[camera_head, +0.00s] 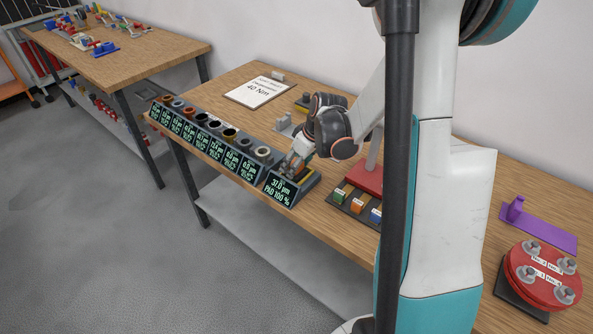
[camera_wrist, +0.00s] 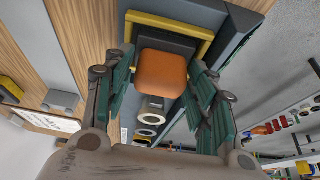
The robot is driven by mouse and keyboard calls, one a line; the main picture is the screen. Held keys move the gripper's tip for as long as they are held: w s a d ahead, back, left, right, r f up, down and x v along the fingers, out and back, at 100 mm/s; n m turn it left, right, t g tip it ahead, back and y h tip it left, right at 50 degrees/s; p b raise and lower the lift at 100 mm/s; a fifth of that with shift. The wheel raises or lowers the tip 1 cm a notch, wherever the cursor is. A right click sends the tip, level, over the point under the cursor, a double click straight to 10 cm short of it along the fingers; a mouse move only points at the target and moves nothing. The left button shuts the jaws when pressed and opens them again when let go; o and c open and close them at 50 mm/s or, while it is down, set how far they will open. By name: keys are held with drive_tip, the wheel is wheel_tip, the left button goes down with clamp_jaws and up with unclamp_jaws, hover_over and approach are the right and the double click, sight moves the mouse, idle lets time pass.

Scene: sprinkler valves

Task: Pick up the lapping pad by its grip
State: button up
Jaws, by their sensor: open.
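The lapping pad has an orange block-shaped grip (camera_wrist: 161,76) over a dark base (camera_wrist: 150,46), inside a yellow frame (camera_wrist: 186,24) in the wrist view. In the head view its dock (camera_head: 282,190) reads 37.0 µm, PAD 100 %, at the bench's front edge. My gripper (camera_head: 296,160) is over this dock and hides most of the pad there. In the wrist view my gripper (camera_wrist: 163,78) is open, with one green-lined finger on each side of the orange grip. I cannot tell whether either finger touches it.
A row of ring-topped gauges (camera_head: 205,140) with displays runs left of the dock. A tray with green, orange and blue blocks (camera_head: 358,207) and a red stand (camera_head: 364,177) are to its right. A red disc (camera_head: 542,278) sits far right.

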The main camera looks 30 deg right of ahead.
drive_tip(key=c, duration=1)
wheel_tip(320, 180, up, 20)
drive_tip(key=p, duration=0.6)
drive_tip(key=o, duration=0.3)
drive_tip(key=shift+r+p, duration=1.45)
drive_tip(key=shift+r, duration=0.6)
drive_tip(key=shift+c, duration=0.3)
